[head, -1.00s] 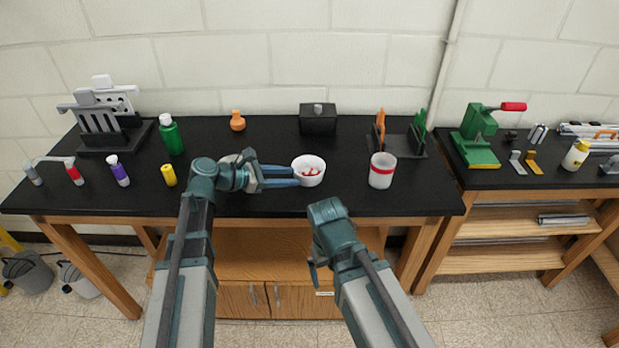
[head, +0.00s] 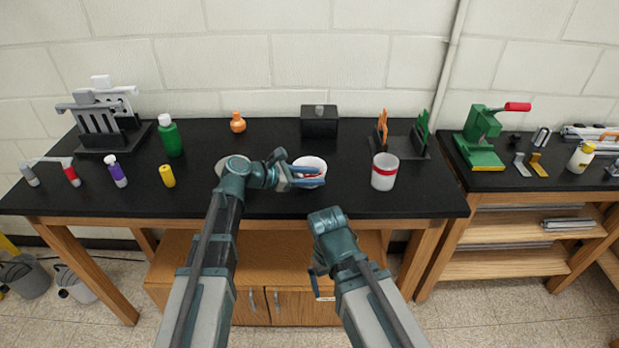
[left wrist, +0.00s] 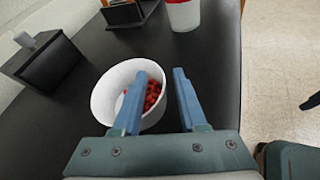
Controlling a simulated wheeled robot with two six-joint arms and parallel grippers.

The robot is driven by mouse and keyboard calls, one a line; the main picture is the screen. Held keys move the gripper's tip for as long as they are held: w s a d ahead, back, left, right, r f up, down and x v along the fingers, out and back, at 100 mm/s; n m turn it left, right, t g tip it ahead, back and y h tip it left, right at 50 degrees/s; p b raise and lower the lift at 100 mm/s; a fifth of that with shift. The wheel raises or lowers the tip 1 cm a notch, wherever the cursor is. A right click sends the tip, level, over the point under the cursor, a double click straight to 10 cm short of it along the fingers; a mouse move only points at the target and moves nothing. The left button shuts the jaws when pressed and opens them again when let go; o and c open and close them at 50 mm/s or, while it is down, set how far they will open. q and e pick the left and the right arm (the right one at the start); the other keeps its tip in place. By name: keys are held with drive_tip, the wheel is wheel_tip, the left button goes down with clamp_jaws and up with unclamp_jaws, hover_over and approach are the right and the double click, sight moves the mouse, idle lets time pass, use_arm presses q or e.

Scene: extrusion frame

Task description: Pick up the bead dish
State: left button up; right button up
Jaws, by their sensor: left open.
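The bead dish (head: 309,162) is a small white bowl on the black bench, with red beads in it. It also shows in the left wrist view (left wrist: 108,93). My left gripper (head: 320,176) is open at the dish, covering part of it in the head view. In the left wrist view my left gripper (left wrist: 162,76) has one finger overlapping the bowl and beads and the other past the bowl's right side. I cannot tell whether either finger touches it. My right gripper (head: 318,285) hangs low in front of the bench, its jaws unclear.
A white cup with a red band (head: 384,172) stands right of the dish. A black box (head: 319,122) is behind it. A grey round thing (head: 228,161) is partly hidden by my left arm. Bottles, including a green one (head: 170,137), stand left. Bare bench lies between dish and box.

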use_arm(q)
clamp_jaws()
drive_tip(key=shift+r, duration=0.1)
idle(0.4)
